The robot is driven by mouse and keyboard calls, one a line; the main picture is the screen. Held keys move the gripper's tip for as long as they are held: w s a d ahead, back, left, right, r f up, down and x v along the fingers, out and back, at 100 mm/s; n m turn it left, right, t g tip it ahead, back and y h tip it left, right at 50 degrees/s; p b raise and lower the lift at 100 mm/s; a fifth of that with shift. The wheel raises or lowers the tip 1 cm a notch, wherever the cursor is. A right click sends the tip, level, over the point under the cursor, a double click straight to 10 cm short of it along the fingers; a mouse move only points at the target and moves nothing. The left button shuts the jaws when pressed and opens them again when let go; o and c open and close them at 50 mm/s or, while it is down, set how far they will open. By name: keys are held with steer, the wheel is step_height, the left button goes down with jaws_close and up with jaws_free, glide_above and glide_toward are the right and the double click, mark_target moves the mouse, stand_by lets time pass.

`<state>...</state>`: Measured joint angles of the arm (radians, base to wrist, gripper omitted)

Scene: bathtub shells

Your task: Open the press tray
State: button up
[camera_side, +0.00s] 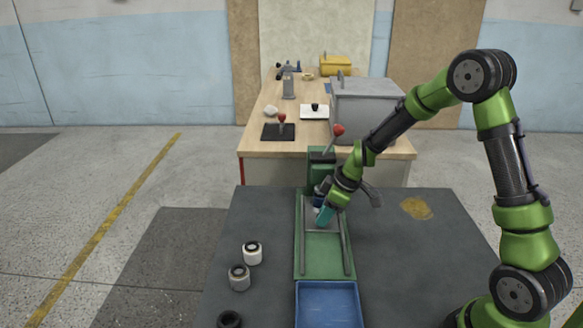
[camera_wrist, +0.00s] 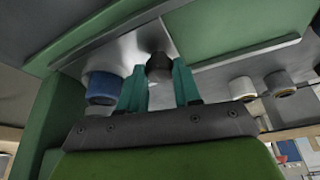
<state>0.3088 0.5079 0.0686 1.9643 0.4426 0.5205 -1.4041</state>
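The green press (camera_side: 321,172) with a red-knobbed lever (camera_side: 338,131) stands on the dark table's back edge. Its metal press tray (camera_side: 309,216) lies between two rails on the green bed, close to the press body. In the wrist view a dark round knob (camera_wrist: 159,66) is on the tray's metal plate (camera_wrist: 125,52). My gripper (camera_side: 323,215) is low over the tray. Its teal fingers (camera_wrist: 158,82) stand on both sides of the knob; whether they touch it I cannot tell. A blue cylinder (camera_wrist: 101,88) is near the left finger, partly hidden in the side view.
A blue bin (camera_side: 328,306) adjoins the front end of the green bed. White (camera_side: 252,253), grey (camera_side: 239,277) and dark (camera_side: 229,320) cylinders stand to its left. A yellow patch (camera_side: 416,208) lies at right. The bed's front half is clear. A wooden bench (camera_side: 255,140) stands behind.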

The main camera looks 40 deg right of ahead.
jaws_close()
steer(key=shift+a, duration=0.1)
steer(key=s+a, duration=1)
steer(key=o, duration=0.8)
jaws_free()
steer(key=shift+o, duration=0.2)
steer(key=shift+s, duration=0.1)
steer(key=shift+r, duration=0.1)
